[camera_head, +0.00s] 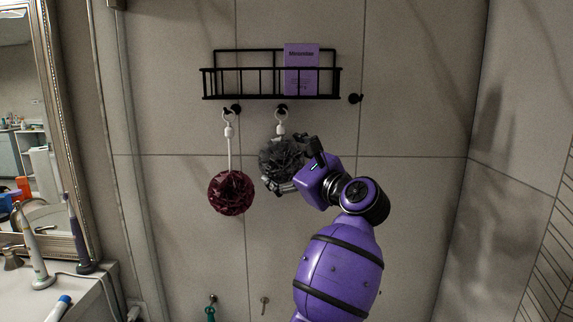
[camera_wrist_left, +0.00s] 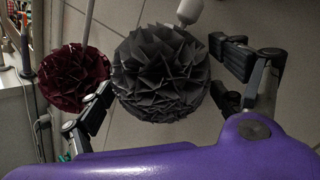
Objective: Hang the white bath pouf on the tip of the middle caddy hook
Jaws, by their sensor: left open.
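No white bath pouf shows. A dark grey pouf (camera_head: 277,158) with a white loop and bead (camera_head: 280,128) hangs at the middle caddy hook (camera_head: 283,107). My left gripper (camera_head: 290,165) is open at this pouf. In the left wrist view the grey pouf (camera_wrist_left: 162,72) lies between the spread fingers of the left gripper (camera_wrist_left: 168,85); whether they touch it I cannot tell. A dark red pouf (camera_head: 231,193) hangs by its white cord from the left hook (camera_head: 236,108). My right gripper is not in view.
The black wire caddy (camera_head: 225,84) on the tiled wall holds a purple box (camera_head: 301,60). The right hook (camera_head: 355,98) is bare. A mirror (camera_head: 60,120) and a counter with toothbrushes (camera_head: 40,262) stand at left. Small lower hooks (camera_head: 264,300) are near the bottom.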

